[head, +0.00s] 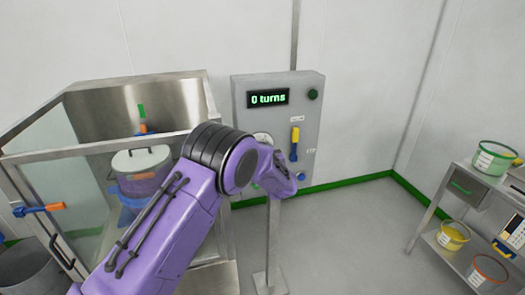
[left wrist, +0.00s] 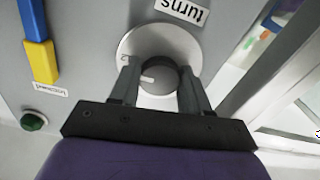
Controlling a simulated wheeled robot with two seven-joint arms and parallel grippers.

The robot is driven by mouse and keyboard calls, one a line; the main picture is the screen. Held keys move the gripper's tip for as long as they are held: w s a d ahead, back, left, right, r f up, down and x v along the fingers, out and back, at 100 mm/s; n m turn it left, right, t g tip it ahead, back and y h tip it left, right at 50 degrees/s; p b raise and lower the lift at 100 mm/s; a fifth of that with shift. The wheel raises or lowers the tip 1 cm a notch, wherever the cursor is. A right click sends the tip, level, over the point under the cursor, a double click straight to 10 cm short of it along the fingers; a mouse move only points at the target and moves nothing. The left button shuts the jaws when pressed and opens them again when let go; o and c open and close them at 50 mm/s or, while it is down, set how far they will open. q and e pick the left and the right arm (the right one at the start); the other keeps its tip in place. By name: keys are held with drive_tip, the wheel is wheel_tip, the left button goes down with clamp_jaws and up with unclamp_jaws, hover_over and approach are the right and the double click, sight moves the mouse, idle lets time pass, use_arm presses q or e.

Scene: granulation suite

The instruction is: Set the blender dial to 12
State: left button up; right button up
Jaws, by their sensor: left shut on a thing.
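The blender dial is a dark round knob (left wrist: 165,78) on a white disc (left wrist: 145,42), under a label reading "turns" that appears upside down in the left wrist view. A light pointer mark shows on the knob. My left gripper (left wrist: 159,88) is shut on the knob, one finger on each side. In the head view the disc (head: 262,137) only peeks out above my purple wrist, which hides the knob and fingertips. The grey control panel (head: 309,112) has a display (head: 268,97) reading "0 turns". My right gripper is not in view.
A yellow-and-blue lever (head: 295,142) stands right of the dial on the panel. A green button (head: 313,95) is at its upper right. A glass-sided cabinet (head: 135,150) stands left. A shelf (head: 440,240) with buckets is at right; the floor between is clear.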

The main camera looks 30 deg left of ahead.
use_arm(q)
drive_tip(key=shift+f, duration=0.2)
drive_tip(key=o, duration=1.1)
drive_tip(key=shift+c, duration=0.2)
drive_tip(key=shift+r, duration=0.1)
drive_tip(key=b+v, duration=0.3)
drive_tip(key=v, duration=0.7)
drive_tip(key=shift+s+d, duration=0.15)
drive_tip(key=shift+s, duration=0.15)
